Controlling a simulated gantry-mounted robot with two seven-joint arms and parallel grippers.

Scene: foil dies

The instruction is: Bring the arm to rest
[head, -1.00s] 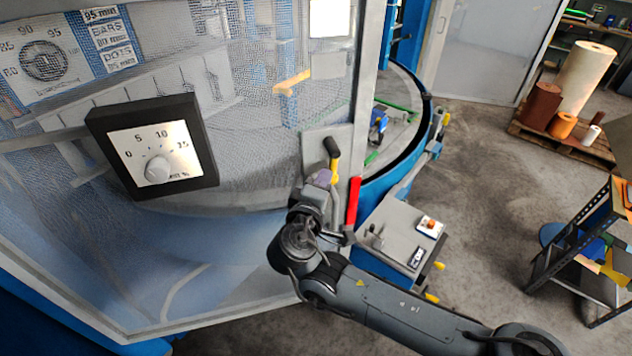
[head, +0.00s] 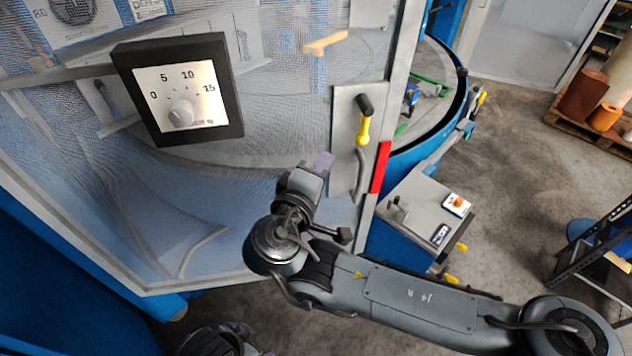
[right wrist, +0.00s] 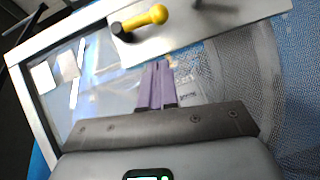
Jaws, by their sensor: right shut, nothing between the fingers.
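My right gripper (head: 323,163) is in front of the mesh door, below and left of its black and yellow handle (head: 363,122). It is clear of the handle in the picture. In the right wrist view its two purple fingers (right wrist: 160,68) are side by side, shut and empty. The yellow and black handle (right wrist: 142,20) is beyond them there, on a light plate. My right arm stretches in from the lower right. A dark part of my left arm shows at the bottom edge; whether its jaws are open cannot be made out.
The mesh door (head: 240,284) with a dial box (head: 220,125) fills the left. A red bar (head: 380,167) is on the door's edge. A control box (head: 425,215) stands right of it. A shelf rack (head: 590,250) is at the right. Grey floor lies between.

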